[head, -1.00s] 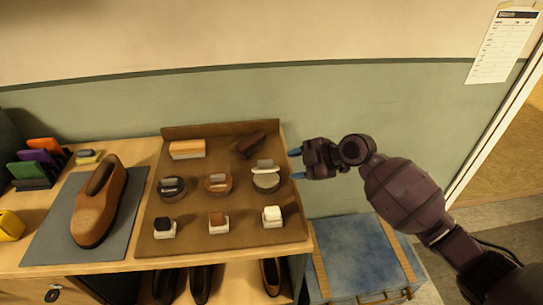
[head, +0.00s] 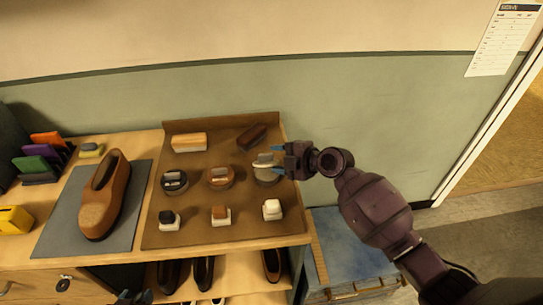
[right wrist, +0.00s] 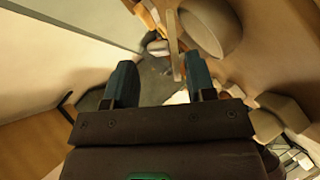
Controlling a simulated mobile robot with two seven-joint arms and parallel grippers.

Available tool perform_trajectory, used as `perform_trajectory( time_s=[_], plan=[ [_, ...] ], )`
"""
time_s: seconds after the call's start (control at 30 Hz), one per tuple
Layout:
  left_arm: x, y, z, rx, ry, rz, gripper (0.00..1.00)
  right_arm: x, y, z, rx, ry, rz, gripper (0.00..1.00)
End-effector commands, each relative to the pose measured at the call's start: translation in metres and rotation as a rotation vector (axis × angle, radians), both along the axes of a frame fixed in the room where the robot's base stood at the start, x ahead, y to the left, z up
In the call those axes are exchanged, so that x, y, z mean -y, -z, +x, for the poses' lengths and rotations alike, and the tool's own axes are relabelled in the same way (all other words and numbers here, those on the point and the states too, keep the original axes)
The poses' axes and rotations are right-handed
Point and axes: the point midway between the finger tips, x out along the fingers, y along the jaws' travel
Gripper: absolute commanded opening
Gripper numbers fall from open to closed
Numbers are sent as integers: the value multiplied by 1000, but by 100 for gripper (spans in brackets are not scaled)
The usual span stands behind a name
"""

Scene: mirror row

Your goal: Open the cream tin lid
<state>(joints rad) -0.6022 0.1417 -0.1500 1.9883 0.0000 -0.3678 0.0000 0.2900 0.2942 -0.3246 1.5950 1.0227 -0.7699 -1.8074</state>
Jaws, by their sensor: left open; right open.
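The cream tin (head: 266,174), with a pale lid and raised handle bar, stands at the right end of the tin row on the brown mat in the head view. Its lid looks shut. My right gripper (head: 278,160) is open at the tin's right edge, with its fingers reaching toward the handle; I cannot tell if they touch it. In the right wrist view, the fingers (right wrist: 160,76) are apart, and a large pale round shape with a bar, likely the tin (right wrist: 212,30), lies beyond them. My left gripper (head: 134,296) is open at the bottom edge of the head view.
A dark tin (head: 173,184) and a brown tin (head: 220,179) stand left of the cream tin. Brushes (head: 189,142) lie behind, and small daubers (head: 272,210) stand in front. A brown shoe (head: 104,197) sits on a grey mat. A blue-topped chest (head: 350,251) stands right of the bench.

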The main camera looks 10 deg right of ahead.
Motion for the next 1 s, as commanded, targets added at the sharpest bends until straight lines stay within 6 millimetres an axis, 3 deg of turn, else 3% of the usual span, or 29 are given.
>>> perform_trajectory(
  time_s=[0.3, 0.63, 0.93, 1.0],
  plan=[
    [0, -2, 0, 0, 0, 0, 43, -19, 10, 15, -1, 0, 1, 51],
    [0, -1, -1, -2, 0, 0, 43, -20, 11, 16, 0, 0, 0, 49],
    [-1, 0, -2, -6, -2, 0, 43, -20, 11, 16, 0, 0, 0, 3],
    [-1, 0, -3, -6, -2, 0, 43, -19, 11, 16, 0, 0, 0, 0]
  ],
)
